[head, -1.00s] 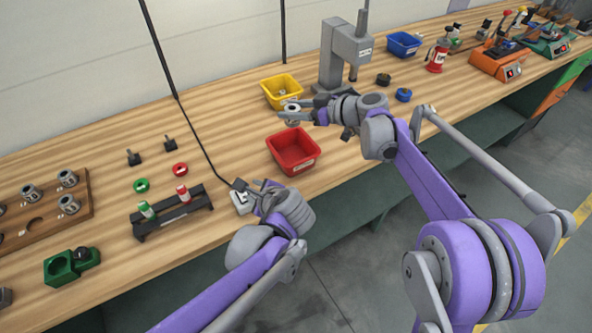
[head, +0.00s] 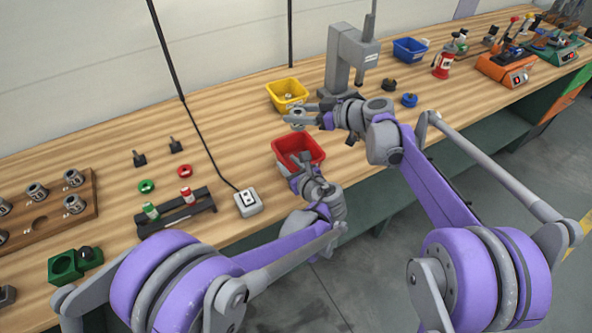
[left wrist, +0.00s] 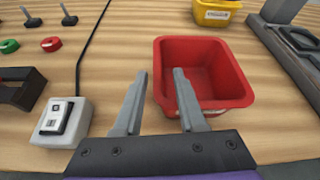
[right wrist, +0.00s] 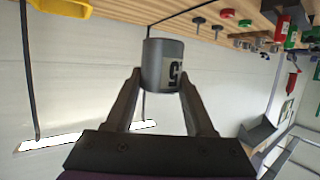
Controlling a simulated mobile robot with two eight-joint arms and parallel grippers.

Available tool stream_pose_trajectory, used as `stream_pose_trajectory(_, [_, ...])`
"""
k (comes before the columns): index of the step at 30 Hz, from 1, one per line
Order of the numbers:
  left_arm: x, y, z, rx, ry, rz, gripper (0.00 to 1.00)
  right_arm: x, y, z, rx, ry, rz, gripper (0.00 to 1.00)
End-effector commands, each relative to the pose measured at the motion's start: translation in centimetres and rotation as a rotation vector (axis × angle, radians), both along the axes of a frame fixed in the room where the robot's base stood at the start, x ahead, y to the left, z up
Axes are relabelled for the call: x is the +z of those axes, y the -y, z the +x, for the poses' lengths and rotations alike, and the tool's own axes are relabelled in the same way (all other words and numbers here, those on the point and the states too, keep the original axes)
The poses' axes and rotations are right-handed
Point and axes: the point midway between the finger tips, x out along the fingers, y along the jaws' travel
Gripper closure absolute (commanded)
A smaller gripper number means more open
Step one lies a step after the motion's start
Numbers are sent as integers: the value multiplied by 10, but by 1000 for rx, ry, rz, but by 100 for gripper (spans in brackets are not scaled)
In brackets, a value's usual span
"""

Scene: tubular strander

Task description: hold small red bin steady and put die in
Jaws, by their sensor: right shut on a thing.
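The small red bin (head: 312,146) stands on the bench near its front edge, and it looks empty in the left wrist view (left wrist: 205,72). My left gripper (head: 300,168) is open at the near left rim of the bin. In the left wrist view its fingers (left wrist: 158,100) are apart, the right one overlapping the bin's near left corner; I cannot tell if it touches. My right gripper (head: 298,118) is shut on the die, a grey cylinder (right wrist: 163,66) with a dark marking, held above the bench just behind the bin.
A yellow bin (head: 288,95) stands behind the red bin. A grey press (head: 348,62) and a blue bin (head: 410,49) are further back right. A white switch box (head: 248,202) with a cord lies left of the red bin, beside a black rack (head: 177,212).

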Motion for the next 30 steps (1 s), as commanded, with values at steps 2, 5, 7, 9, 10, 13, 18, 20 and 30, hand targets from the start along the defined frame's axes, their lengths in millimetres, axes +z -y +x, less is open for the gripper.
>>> stream_pose_trajectory(2, [-5,-7,12,3,0,0,60,1,0,0,0,0,1,100])
stream_pose_trajectory(5, [-10,-12,22,1,1,0,60,1,0,0,0,0,1,100])
stream_pose_trajectory(7, [-13,-15,28,1,0,-1,60,1,0,0,0,0,1,100])
stream_pose_trajectory(9, [-15,-17,32,1,0,-1,60,1,0,0,0,0,1,100])
stream_pose_trajectory(10, [-15,-18,33,1,0,-1,60,1,0,0,0,0,1,100])
stream_pose_trajectory(13, [-16,-19,36,0,0,-1,60,1,0,0,0,0,1,100])
stream_pose_trajectory(18, [-17,-19,36,-1,1,-1,60,1,0,0,0,0,1,100])
stream_pose_trajectory(20, [-17,-19,36,-1,1,-1,60,1,0,0,0,0,1,100])
stream_pose_trajectory(30, [-16,-19,36,0,0,-1,100,1,0,0,0,0,1,100])
